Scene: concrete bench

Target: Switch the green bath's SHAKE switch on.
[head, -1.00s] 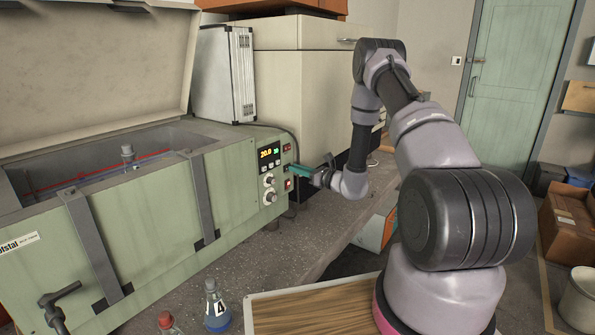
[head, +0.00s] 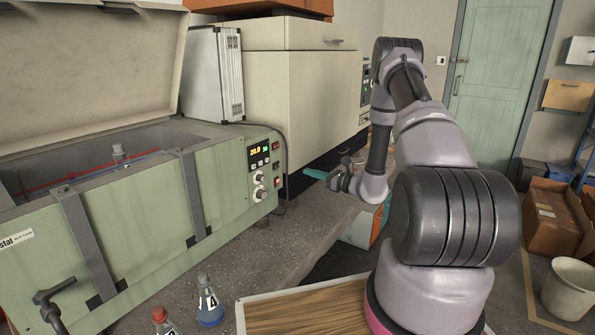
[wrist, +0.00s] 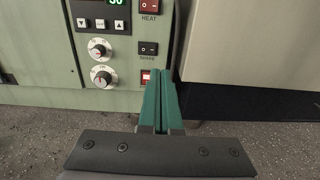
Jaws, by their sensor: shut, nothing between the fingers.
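The green bath (head: 130,235) stands on the bench at left with its lid raised. Its control panel (head: 262,188) is at its right end. In the wrist view the SHAKE switch (wrist: 148,48) is a black rocker with its label below it; which side is pressed I cannot tell. The red HEAT switch (wrist: 149,6) is above it, and another red switch (wrist: 146,77) below. My gripper (head: 308,172) has teal fingers, shut and empty, apart from the panel to its right. In the wrist view the fingertips (wrist: 166,76) appear just right of the lower red switch.
Two knobs (wrist: 101,76) and small buttons under a lit display (head: 259,150) sit left of the switches. A cream cabinet (head: 300,80) stands behind. Flasks with blue (head: 209,305) and red (head: 160,315) show at the front.

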